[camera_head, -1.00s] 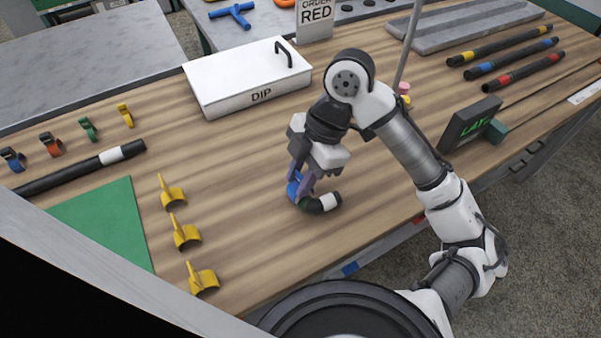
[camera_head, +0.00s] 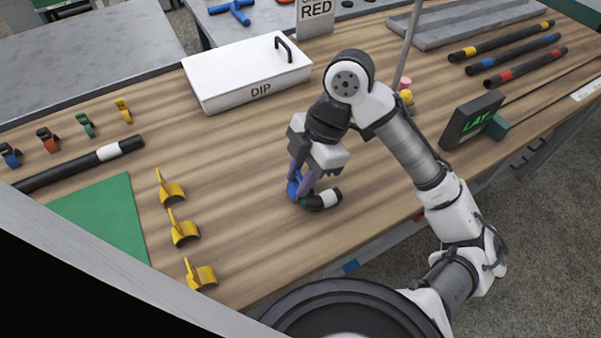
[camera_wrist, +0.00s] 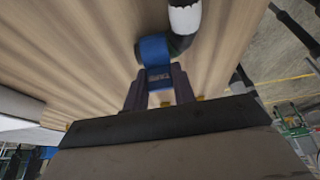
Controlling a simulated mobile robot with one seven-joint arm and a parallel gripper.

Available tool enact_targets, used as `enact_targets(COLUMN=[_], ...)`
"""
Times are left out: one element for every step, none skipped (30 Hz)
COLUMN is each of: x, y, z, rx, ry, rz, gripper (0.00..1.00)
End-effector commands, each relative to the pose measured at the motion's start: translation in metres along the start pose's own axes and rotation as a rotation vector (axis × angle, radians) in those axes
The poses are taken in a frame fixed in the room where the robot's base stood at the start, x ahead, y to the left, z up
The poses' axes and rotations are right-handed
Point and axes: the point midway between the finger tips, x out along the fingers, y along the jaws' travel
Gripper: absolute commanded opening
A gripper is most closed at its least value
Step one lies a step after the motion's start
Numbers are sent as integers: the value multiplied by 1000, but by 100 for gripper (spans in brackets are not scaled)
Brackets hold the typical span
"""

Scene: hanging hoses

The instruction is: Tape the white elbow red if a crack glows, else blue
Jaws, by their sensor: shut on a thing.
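A short curved black elbow with a white band (camera_head: 325,199) lies on the wooden bench under my gripper. It also shows in the wrist view, its white band (camera_wrist: 185,18) at the top. I see no glowing crack on its visible surface. A blue band (camera_wrist: 155,52) is at the elbow's near end; whether it is fully wrapped around I cannot tell. My gripper (camera_wrist: 158,80) is shut on this blue piece. In the head view my gripper (camera_head: 301,182) points down at the elbow and partly hides the blue end.
A white box marked DIP (camera_head: 245,75) stands behind. A sign reading RED (camera_head: 315,12) is at the back. Yellow clips (camera_head: 183,229) and a green mat (camera_head: 103,220) lie left. A black hose with a white band (camera_head: 85,164) is further left. A display (camera_head: 471,120) stands right.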

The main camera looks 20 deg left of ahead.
Motion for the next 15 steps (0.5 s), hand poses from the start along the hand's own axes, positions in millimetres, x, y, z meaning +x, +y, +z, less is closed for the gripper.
enact_targets(x=[2,2,2,3,3,4,4,5,5,6,6,6,7,7,8], y=[0,0,0,0,0,0,0,0,0,0,0,0,0,0,0], z=[0,1,1,1,1,2,2,2,2,2,2,3,3,3,3], rx=[0,0,0,0,0,0,0,0,0,0,0,0,0,0,0], ry=[0,0,0,0,0,0,0,0,0,0,0,0,0,0,0], rz=[0,0,0,0,0,0,0,0,0,0,0,0,0,0,0], gripper=[3,3,3,3,3,3,3,3,3,3,3,3,3,3,3])
